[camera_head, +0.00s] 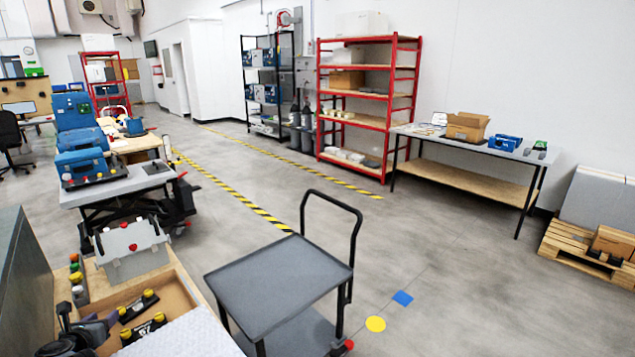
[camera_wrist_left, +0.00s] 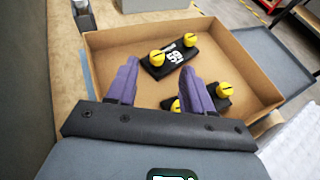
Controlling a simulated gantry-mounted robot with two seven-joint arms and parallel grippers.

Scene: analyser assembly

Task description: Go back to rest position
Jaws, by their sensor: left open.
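My left gripper (camera_head: 88,327) is at the lower left of the head view, at the near side of an open cardboard box (camera_head: 178,287). In the left wrist view its two purple fingers (camera_wrist_left: 159,68) are spread apart with nothing held between them. They reach over the near wall of the box (camera_wrist_left: 262,72). Inside lies a black part with yellow knobs and white markings (camera_wrist_left: 168,57), beyond the fingertips. A second black part with yellow knobs (camera_wrist_left: 222,100) lies behind the right finger, partly hidden. My right gripper is not in view.
Small coloured knobs (camera_head: 75,268) stand left of the box. A light bubbled sheet (camera_head: 185,335) lies at its near right. A grey cart (camera_head: 280,270) stands to the right. A white panel with a red knob (camera_head: 130,247) is behind the box. Open floor (camera_head: 430,260) lies farther right.

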